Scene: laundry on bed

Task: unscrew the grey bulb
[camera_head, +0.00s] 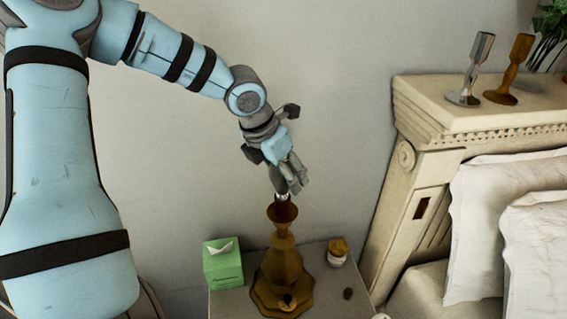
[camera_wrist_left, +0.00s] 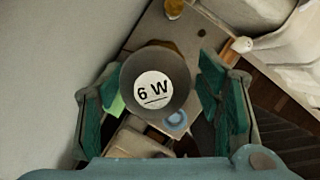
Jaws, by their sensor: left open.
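The grey bulb (camera_wrist_left: 153,88) shows end-on in the left wrist view, a round dark grey face with a white disc marked "6 W". It lies between the two green-padded fingers of my left gripper (camera_wrist_left: 157,106), which is open. I cannot tell whether either finger touches it. In the head view my left gripper (camera_head: 290,182) is just above the flared top of the brown lamp (camera_head: 282,262), which stands upright on the nightstand. The bulb is mostly hidden by the fingers there; a small pale bit shows above the lamp's mouth. My right gripper is not in view.
The nightstand (camera_head: 230,304) also holds a green tissue box (camera_head: 223,267), a small jar with a brown top (camera_head: 338,252) and a small dark item (camera_head: 348,293). The carved headboard (camera_head: 425,150) bears a silver goblet (camera_head: 470,70) and a brown one (camera_head: 509,70). White pillows (camera_head: 500,200) lie at right.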

